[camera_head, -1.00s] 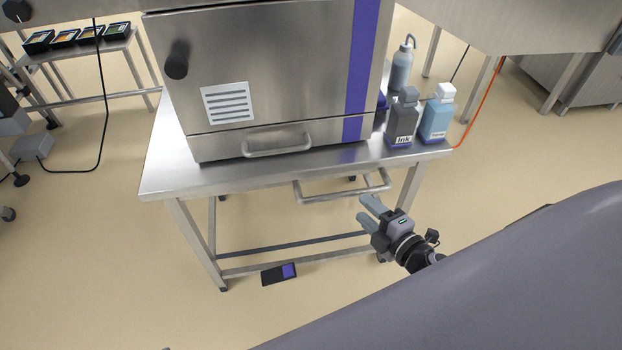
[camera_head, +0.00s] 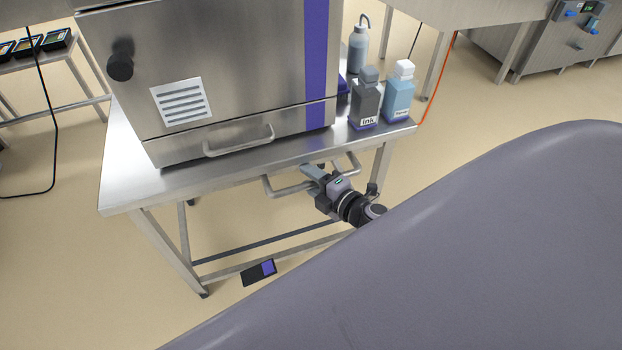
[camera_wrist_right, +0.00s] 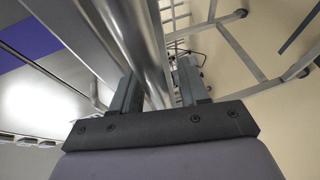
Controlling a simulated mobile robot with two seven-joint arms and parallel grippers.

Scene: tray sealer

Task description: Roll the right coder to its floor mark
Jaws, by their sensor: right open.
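The coder is a steel cabinet (camera_head: 240,75) with a purple stripe, standing on a steel-legged stand (camera_head: 130,185). A bent push bar (camera_head: 283,190) sticks out below the stand's top edge. My right gripper (camera_head: 316,172) is at this bar, with its fingers open. In the right wrist view, a round steel tube (camera_wrist_right: 152,45) runs between the two open fingers (camera_wrist_right: 158,88), which do not appear closed on it. My left gripper is not in view. I see no floor mark.
An ink bottle (camera_head: 365,100) and a blue bottle (camera_head: 399,95) stand on the stand's right end, with a grey bottle (camera_head: 358,45) behind. A black-and-purple box (camera_head: 258,272) lies low by the stand's legs. An orange cable (camera_head: 437,80) hangs at right.

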